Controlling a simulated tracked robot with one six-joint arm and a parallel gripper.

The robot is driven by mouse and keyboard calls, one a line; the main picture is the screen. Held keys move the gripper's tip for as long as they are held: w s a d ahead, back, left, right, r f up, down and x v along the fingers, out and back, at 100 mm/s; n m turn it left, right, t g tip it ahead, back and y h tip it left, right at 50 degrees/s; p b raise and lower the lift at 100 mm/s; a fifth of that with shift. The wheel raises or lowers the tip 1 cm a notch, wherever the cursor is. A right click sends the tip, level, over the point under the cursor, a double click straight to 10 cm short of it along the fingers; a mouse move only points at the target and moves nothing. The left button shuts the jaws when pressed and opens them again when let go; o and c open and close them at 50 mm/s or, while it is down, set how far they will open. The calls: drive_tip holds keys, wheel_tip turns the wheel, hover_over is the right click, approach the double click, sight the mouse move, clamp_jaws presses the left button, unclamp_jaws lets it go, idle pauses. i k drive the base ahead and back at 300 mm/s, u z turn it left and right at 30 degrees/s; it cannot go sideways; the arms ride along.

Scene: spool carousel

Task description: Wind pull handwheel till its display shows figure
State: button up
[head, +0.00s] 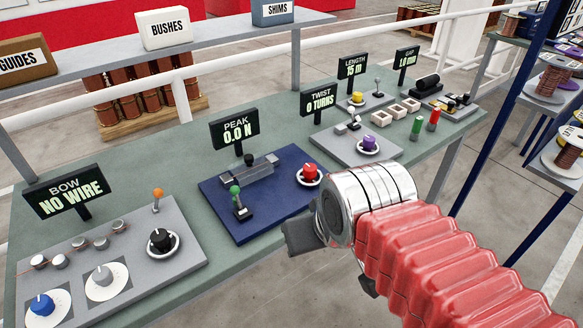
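A dark blue plate (225,187) on the green bench carries a red handwheel knob (310,173) on a white dial, a green-topped lever (240,204) and a grey clamp-like fixture (249,170). The display (234,129) behind it reads "PEAK 0.0 N". My gripper (304,238) hangs over the bench's front edge, to the front of the red knob and apart from it. My silver wrist and red sleeve hide much of it, so its fingers cannot be made out clearly.
The "BOW NO WIRE" station (98,260) with several knobs stands at left. A grey plate with a purple knob (369,143) and a "TWIST 0 TURNS" display (319,102) is at right. A shelf (200,49) and white rail run behind; spool racks (551,90) stand far right.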

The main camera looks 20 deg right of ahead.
sight(309, 170)
drive_tip(key=u, duration=0.85)
drive_tip(key=k, duration=0.9)
drive_tip(key=z, duration=0.85)
drive_tip(key=i, duration=1)
